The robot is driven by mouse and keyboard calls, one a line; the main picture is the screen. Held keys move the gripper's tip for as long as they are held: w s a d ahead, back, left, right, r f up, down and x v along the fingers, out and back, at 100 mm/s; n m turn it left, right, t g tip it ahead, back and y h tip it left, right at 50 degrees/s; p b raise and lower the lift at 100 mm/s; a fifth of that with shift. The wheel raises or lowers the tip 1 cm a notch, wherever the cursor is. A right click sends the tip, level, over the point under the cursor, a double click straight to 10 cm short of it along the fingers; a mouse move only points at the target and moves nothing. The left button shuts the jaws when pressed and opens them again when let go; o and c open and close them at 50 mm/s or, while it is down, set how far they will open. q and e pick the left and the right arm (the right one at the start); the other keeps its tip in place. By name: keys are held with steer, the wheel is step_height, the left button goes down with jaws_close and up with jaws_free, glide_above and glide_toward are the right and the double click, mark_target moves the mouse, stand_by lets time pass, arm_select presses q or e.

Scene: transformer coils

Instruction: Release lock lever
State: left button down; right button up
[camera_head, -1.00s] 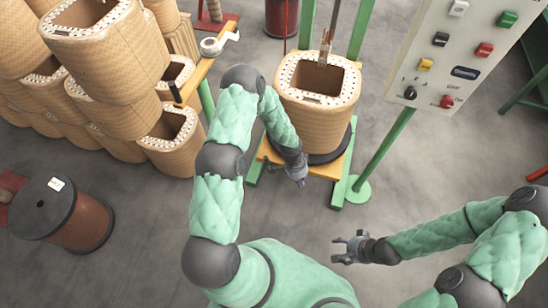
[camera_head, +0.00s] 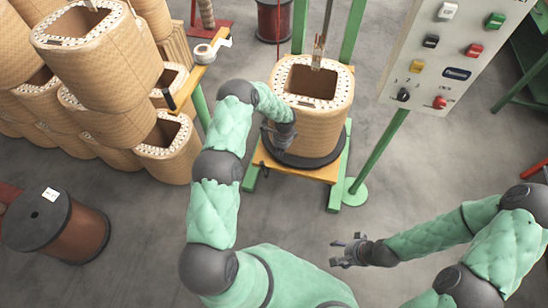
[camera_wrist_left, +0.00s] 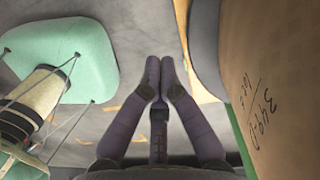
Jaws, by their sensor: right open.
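A wound coil (camera_head: 318,128) stands upright on a dark round base (camera_head: 325,163) over a yellow platform (camera_head: 318,174). My left gripper (camera_head: 280,137) is at the coil's lower left side, just above the base. In the left wrist view its fingertips (camera_wrist_left: 160,62) are together with nothing seen between them, and the coil wall (camera_wrist_left: 275,80) with handwriting is close on the right. I cannot make out the lock lever for certain; the arm and gripper cover part of the platform's left side. My right gripper (camera_head: 343,250) is open and empty over the floor at lower right.
A control panel (camera_head: 455,45) with buttons stands right of the coil on a green post (camera_head: 380,150). Stacked coils (camera_head: 100,110) fill the left. Floor between the platform and my right arm is clear.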

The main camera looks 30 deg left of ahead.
arm_select(q)
steer(key=s+a+f+b, duration=0.2)
steer(key=a+f+b, duration=0.2)
steer(key=f, duration=0.6)
arm_select(e)
step_height(320, 180, down, 5)
steer(key=shift+r, duration=0.1)
arm_select(q)
steer(key=shift+s, duration=0.2)
